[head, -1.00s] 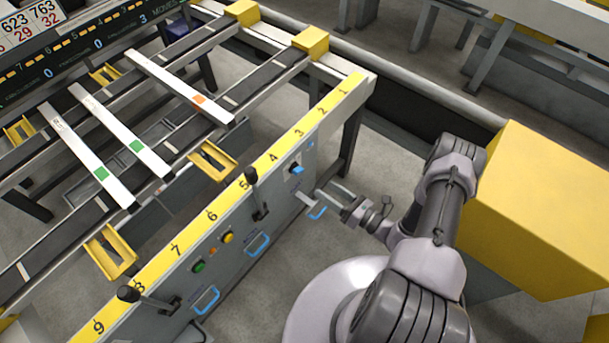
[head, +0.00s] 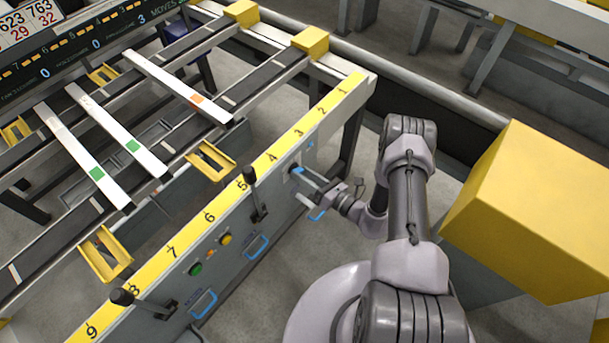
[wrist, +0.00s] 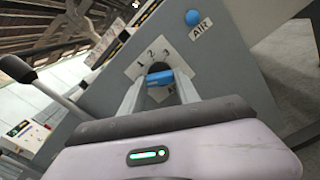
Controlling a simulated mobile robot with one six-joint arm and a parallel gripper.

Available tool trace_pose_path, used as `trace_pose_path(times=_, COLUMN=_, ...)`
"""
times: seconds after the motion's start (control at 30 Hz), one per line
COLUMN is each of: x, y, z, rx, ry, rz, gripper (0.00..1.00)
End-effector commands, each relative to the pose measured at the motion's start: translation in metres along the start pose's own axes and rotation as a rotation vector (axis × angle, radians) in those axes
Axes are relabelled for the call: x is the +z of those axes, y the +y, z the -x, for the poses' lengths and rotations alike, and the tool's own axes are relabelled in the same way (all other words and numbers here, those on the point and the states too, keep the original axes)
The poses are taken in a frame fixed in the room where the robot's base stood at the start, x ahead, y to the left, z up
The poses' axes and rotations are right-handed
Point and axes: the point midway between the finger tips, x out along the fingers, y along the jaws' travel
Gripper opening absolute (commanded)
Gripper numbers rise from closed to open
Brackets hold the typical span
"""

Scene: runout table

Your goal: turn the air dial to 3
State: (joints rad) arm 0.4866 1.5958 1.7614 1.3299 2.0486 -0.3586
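The air dial has a blue handle (wrist: 159,79) on a pale plate marked 1, 2 and 3 (wrist: 153,54) in the wrist view. It also shows as a small blue spot in the head view (head: 297,170), on the grey side panel. My gripper (wrist: 161,74) is at the panel, with one finger on each side of the blue handle and a gap between the fingers. I cannot tell whether the fingers touch the handle. The fingers hide part of the dial, and I cannot tell which number it points to. My gripper also shows in the head view (head: 302,182).
A blue knob (wrist: 192,17) sits by the AIR label (wrist: 201,30). A black-knobbed lever (wrist: 17,68) stands left of the dial, and another lever (head: 122,297) stands farther along the panel. Blue handles (head: 257,246) stick out below. A yellow block (head: 530,210) stands right of my arm.

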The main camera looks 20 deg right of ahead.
Motion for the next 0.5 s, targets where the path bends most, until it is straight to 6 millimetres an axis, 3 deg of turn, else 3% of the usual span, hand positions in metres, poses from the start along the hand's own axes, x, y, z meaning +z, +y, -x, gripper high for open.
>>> trace_pose_path(times=0.5, x=-0.0012, y=-0.0004, z=0.0002, rx=0.001, ry=0.001, rz=-0.131, gripper=0.0)
